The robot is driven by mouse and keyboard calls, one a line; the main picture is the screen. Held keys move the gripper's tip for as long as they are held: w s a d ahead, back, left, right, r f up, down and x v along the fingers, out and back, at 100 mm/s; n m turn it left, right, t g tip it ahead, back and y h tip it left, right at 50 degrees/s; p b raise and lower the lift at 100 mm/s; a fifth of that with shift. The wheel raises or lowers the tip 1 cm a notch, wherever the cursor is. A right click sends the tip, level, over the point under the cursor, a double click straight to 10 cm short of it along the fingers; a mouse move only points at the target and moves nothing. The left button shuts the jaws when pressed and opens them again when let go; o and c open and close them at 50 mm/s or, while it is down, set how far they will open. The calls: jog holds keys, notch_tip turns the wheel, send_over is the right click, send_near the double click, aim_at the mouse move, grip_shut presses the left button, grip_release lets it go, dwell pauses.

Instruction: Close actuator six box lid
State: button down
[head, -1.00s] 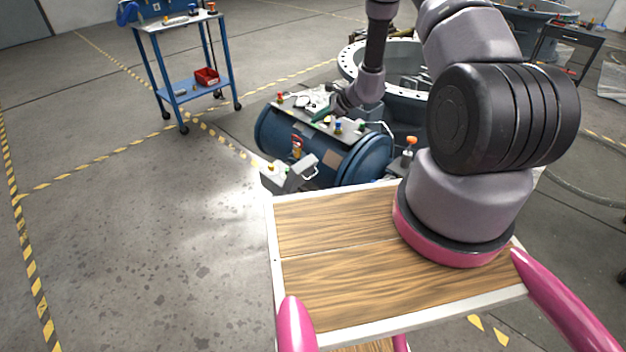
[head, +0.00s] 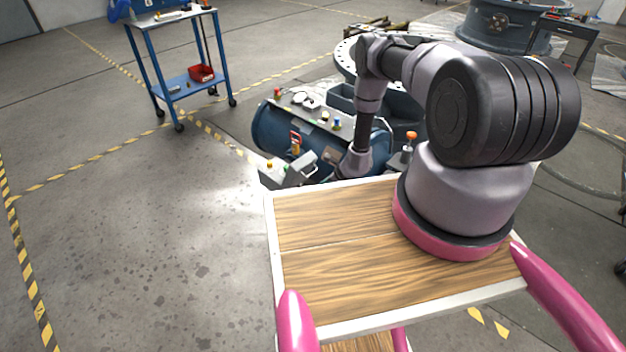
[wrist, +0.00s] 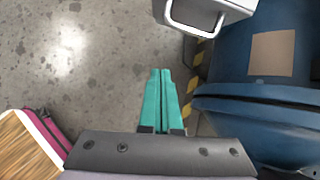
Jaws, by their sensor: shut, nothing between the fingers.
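A grey box lid with a metal handle (head: 299,171) stands tilted beside a small unit with yellow and red buttons (head: 270,170), in front of the blue cylinder. No label is legible, so I cannot tell whether it is number six. In the wrist view the grey lid with its handle (wrist: 205,14) shows at the top, cut by the frame. My gripper (wrist: 160,74) has teal fingers, shut and empty, pointing toward the lid but apart from it. In the head view the fingers are hidden below the wooden platform's far edge.
The blue cylinder (head: 268,130) stands close to the right of my fingers in the wrist view (wrist: 235,100). Buttons and a panel sit on its top. A blue trolley (head: 180,85) stands at the back left. The floor (head: 130,240) on the left is clear.

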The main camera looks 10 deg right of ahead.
jog(key=shift+w+a+f, duration=0.2)
jog(key=shift+w+a, duration=0.8)
jog(key=shift+w+a+f, duration=0.2)
jog(key=shift+w+a, duration=0.75)
jog(key=shift+w, duration=0.05)
